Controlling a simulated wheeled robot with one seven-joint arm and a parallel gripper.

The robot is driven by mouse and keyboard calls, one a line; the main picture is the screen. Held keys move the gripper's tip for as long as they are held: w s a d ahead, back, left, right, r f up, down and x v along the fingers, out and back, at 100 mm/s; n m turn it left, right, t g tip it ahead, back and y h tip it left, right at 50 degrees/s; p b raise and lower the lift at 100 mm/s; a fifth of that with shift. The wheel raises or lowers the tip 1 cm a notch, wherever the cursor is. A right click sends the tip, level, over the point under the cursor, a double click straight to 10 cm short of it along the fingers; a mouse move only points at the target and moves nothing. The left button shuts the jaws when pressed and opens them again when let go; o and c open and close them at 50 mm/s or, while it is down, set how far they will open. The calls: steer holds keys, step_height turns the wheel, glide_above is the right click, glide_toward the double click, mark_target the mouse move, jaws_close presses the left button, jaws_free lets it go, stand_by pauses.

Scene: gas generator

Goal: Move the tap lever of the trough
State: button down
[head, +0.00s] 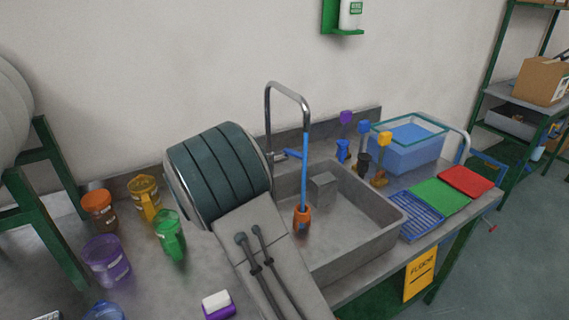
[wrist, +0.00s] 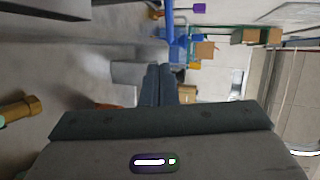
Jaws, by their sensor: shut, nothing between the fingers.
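The trough (head: 345,262) is a grey metal sink in the right half of the head view. Its tap (head: 285,90) has a tall hooked metal spout. The blue tap lever (head: 293,154) sticks out to the right near the spout's base. A blue stream (head: 304,170) hangs from the spout down to an orange cup (head: 302,218) in the basin. In the wrist view my gripper (wrist: 160,68) is shut and empty, its dark fingers together. In the head view the fingers are hidden behind my arm, left of the tap. I cannot tell whether they touch the lever.
A clear tank with blue water (head: 405,148) and several coloured taps stand behind the trough. Blue, green and red mats (head: 440,195) lie right of it. Coloured jugs, one green (head: 168,235), stand left of my arm. A shelf (head: 520,105) stands far right.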

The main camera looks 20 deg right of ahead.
mark_target(294, 154)
steer(key=r+p+x, duration=0.1)
steer(key=x, duration=1.2)
steer(key=shift+w+d+p, duration=0.2)
steer(key=shift+d+p, duration=0.2)
steer(key=shift+d, duration=0.05)
steer(key=shift+f, duration=0.15)
